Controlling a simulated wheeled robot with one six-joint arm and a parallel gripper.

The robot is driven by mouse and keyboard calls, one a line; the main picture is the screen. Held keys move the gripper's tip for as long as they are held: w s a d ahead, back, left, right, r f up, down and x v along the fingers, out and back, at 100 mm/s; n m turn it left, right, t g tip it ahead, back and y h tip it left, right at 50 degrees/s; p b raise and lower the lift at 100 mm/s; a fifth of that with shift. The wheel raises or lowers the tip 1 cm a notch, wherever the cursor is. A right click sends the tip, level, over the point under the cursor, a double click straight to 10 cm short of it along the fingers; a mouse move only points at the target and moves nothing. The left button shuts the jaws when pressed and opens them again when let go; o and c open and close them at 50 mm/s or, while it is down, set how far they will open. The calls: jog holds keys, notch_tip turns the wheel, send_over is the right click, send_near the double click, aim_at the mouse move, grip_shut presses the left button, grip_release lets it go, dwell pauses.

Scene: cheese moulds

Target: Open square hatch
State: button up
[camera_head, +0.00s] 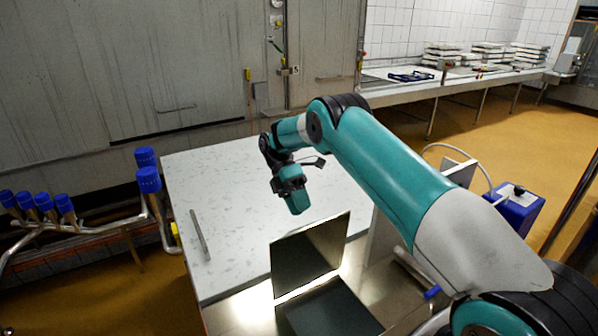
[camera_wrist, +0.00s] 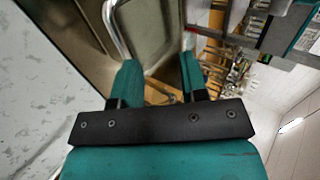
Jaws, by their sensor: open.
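The square hatch lid (camera_head: 310,252) is a metal panel that stands raised in the head view. A dark square area (camera_head: 335,310), which looks like the hatch opening, lies in front of it. My gripper (camera_head: 297,205) hangs just above and behind the lid's top edge, apart from it as far as I can tell. In the wrist view my gripper (camera_wrist: 158,72) shows two teal fingers spread apart with nothing between them. A grey metal panel with a bent metal bar (camera_wrist: 112,28) shows beyond the fingers; I cannot tell whether it is the lid.
A pale speckled worktop (camera_head: 225,225) lies left of and behind the hatch, with a thin metal bar (camera_head: 199,235) on it. Pipes with blue caps (camera_head: 148,178) stand at left. A blue box (camera_head: 515,205) is at right. A bench with stacked moulds (camera_head: 440,55) stands at the back.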

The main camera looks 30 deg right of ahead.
notch_tip(320, 180, up, 13)
jog(key=p, duration=0.2)
jog(key=shift+f, duration=0.2)
jog(key=s+a+r+m+t+b, duration=0.2)
jog(key=s+a+r+m+t, duration=0.4)
jog(key=s+a, duration=0.6)
jog(key=s+a+m+t+y, duration=0.2)
jog(key=s, duration=0.7)
jog(key=s+a+f+m+t+y+b, duration=0.1)
jog(key=s+a+m+t+y, duration=0.1)
jog(key=s, duration=0.8)
jog(key=shift+a+f+m+b, duration=0.15)
jog(key=shift+a+m+b, duration=0.15)
jog(key=shift+a+m, duration=0.3)
jog(key=shift+a, duration=0.1)
